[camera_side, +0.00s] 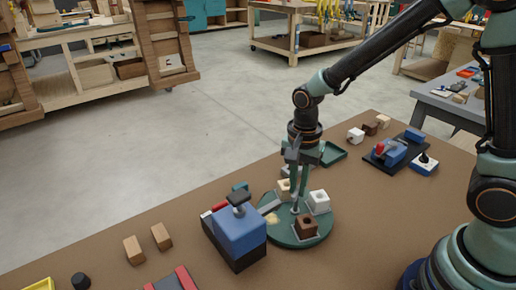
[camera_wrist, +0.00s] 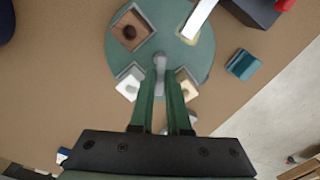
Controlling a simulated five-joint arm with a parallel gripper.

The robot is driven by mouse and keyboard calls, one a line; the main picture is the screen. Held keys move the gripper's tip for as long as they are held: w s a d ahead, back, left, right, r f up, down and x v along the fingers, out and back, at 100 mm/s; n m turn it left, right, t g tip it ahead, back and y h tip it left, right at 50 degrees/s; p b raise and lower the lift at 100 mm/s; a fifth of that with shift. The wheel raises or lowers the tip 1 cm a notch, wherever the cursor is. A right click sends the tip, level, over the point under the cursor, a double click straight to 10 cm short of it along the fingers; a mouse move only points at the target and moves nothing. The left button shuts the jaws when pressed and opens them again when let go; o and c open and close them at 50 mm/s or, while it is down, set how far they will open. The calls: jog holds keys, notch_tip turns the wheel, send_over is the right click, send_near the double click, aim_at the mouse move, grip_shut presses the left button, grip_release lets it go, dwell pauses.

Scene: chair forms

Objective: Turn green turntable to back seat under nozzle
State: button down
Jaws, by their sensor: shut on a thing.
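The green turntable (camera_side: 290,236) lies flat on the brown bench; it also shows in the wrist view (camera_wrist: 172,45). Blocks sit in holders around its rim: a brown block (camera_side: 307,226), a white block (camera_side: 319,201) and a beige block (camera_side: 283,190). The pale nozzle arm (camera_wrist: 200,18) reaches over the rim from the blue machine (camera_side: 238,228). A pale patch (camera_wrist: 187,33) lies beneath its end. My gripper (camera_wrist: 161,92) points down over the turntable, shut on the grey peg (camera_wrist: 160,62) near the centre. The fingertip contact is partly hidden.
A teal block (camera_wrist: 241,64) stands beside the turntable. A green tray (camera_side: 333,153) and a second blue device (camera_side: 390,152) are behind to the right. Two tan blocks (camera_side: 147,244) and a yellow tray (camera_side: 38,285) are at the left.

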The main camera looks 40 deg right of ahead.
jog(key=shift+r+m, duration=0.1)
jog(key=shift+m, duration=6.8)
jog(key=c, duration=0.9)
grip_release()
notch_tip(320, 180, up, 12)
